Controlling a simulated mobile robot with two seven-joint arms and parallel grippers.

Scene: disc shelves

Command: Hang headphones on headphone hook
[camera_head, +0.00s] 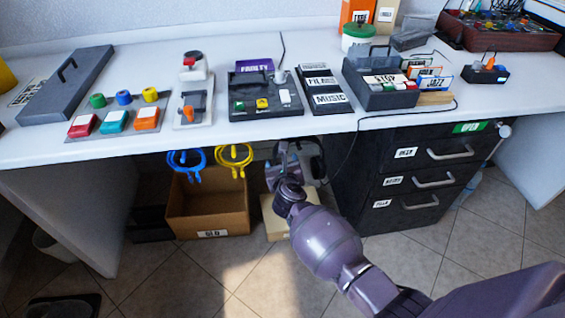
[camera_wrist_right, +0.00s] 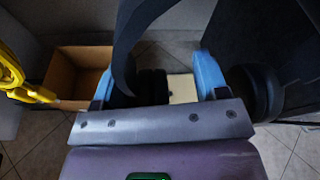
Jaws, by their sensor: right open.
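My right gripper (camera_head: 284,160) reaches under the table's front edge, beside the drawer cabinet. In the right wrist view its blue fingers (camera_wrist_right: 165,56) stand wide apart. Dark headphones show there: the curved band (camera_wrist_right: 139,38) rises past the left finger, one ear pad (camera_wrist_right: 152,86) lies between the fingers, and a round cup (camera_wrist_right: 262,92) sits to the right of the right finger. My left gripper is not in view.
A blue cable (camera_head: 186,163) and a yellow cable (camera_head: 234,161) hang under the table edge to the left, above an open cardboard box (camera_head: 207,204). The black drawer cabinet (camera_head: 415,178) stands close on the right. The table top (camera_head: 215,140) overhangs my gripper.

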